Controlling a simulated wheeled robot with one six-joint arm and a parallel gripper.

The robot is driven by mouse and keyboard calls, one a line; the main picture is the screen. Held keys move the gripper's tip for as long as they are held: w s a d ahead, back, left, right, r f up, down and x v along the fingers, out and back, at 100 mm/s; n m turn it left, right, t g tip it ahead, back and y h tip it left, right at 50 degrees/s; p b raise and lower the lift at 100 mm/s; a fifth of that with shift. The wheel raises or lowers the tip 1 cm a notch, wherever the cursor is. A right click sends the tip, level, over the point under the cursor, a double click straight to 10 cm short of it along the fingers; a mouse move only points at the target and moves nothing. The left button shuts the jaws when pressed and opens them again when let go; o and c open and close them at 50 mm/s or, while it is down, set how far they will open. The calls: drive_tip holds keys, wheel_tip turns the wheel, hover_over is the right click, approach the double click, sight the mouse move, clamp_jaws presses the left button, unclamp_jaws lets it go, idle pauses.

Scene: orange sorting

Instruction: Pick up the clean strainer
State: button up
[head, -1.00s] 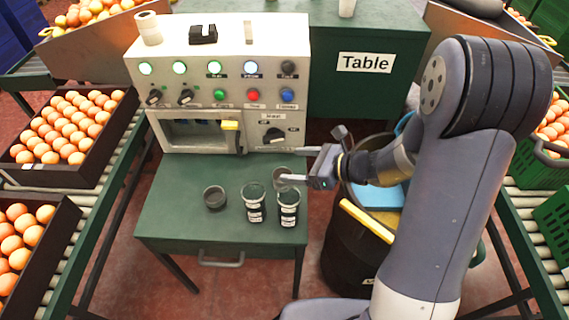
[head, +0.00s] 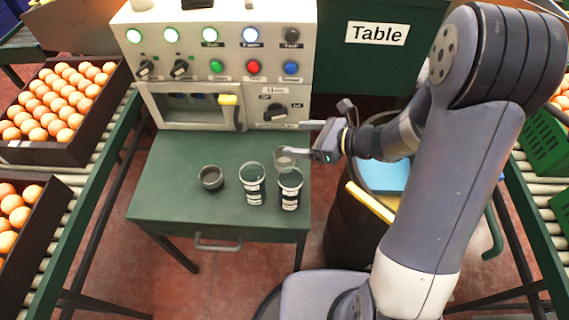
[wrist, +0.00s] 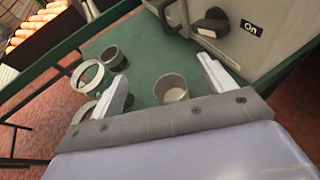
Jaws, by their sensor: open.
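A small light grey cup, which looks like the clean strainer (head: 284,158), stands near the back right of the green table (head: 160,200). In the wrist view this cup (wrist: 171,90) shows ahead of my gripper, between the two fingers and apart from them, with a pale, empty inside. My gripper (head: 297,139) is open and empty; its fingers (wrist: 164,70) point toward the table, and one passes over or beside the cup in the head view. A darker small cup (head: 211,179) stands to the left; in the wrist view it (wrist: 114,58) lies upper left.
A machine with buttons and knobs (head: 215,65) rises behind. A black barrel (head: 345,225) is at the right.

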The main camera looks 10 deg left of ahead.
drive_tip(key=b, duration=0.6)
approach(276, 153)
drive_tip(key=shift+w+x, duration=0.25)
drive_tip(key=shift+x, duration=0.95)
drive_tip(key=x, duration=0.3)
drive_tip(key=b+x, duration=0.1)
drive_tip(key=x, duration=0.2)
drive_tip(key=shift+s+a+f, duration=0.1)
drive_tip(key=shift+s+f, duration=0.05)
drive_tip(key=shift+f, duration=0.15)
drive_tip(key=shift+a+f, duration=0.15)
drive_tip(key=shift+a, duration=0.3)
drive_tip(key=shift+c, duration=0.6)
drive_tip(key=c, duration=1)
